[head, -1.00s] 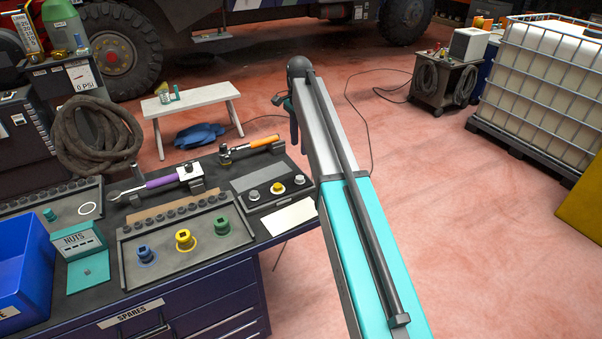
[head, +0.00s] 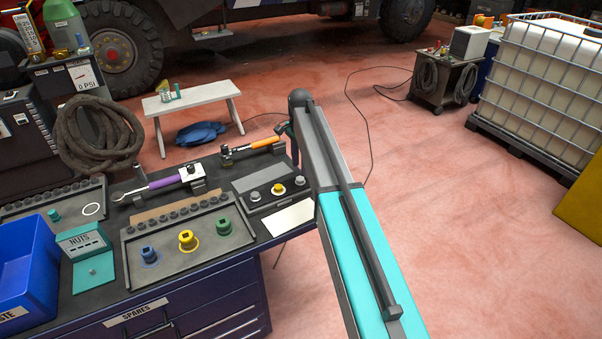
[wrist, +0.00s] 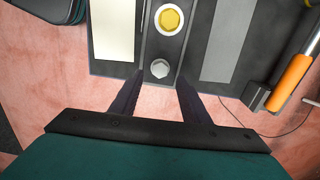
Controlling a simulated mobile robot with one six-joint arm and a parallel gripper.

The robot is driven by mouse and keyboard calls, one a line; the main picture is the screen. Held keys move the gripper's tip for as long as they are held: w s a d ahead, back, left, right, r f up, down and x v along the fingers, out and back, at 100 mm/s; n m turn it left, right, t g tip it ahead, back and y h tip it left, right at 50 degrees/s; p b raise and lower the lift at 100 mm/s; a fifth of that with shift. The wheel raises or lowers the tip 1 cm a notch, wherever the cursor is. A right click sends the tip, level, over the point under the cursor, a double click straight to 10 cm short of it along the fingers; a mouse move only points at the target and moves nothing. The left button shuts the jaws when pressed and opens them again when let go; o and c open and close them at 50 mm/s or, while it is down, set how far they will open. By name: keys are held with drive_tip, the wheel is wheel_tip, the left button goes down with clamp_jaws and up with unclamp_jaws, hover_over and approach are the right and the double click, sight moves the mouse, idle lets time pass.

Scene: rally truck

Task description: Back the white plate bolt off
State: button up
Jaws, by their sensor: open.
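A dark bolt plate (head: 266,202) lies on the bench top and carries a yellow bolt (head: 279,189) between two pale bolts, one on the left (head: 254,196) and one on the right (head: 300,181). In the wrist view a pale grey-white hex-headed bolt (wrist: 160,68) is the nearest to me, with the yellow bolt (wrist: 169,20) beyond it. My gripper (wrist: 160,78) is open and empty. Its two dark fingertips lie on either side of the pale bolt in that view; I cannot tell their height above it.
A white card (head: 288,218) and a ribbed grey pad (head: 258,178) flank the plate. A tool with an orange handle (head: 264,143) rests behind it, a purple-handled wrench (head: 164,182) to the left. A socket tray (head: 132,262) stands in front-left. Open floor (head: 450,230) lies right.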

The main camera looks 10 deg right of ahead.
sight(300, 178)
drive_tip(key=shift+f+p, duration=0.8)
drive_tip(key=shift+f, duration=1.9)
drive_tip(key=c, duration=1.1)
drive_tip(key=shift+o, duration=0.2)
drive_tip(key=shift+n+b, duration=0.35)
drive_tip(key=shift+n, duration=0.15)
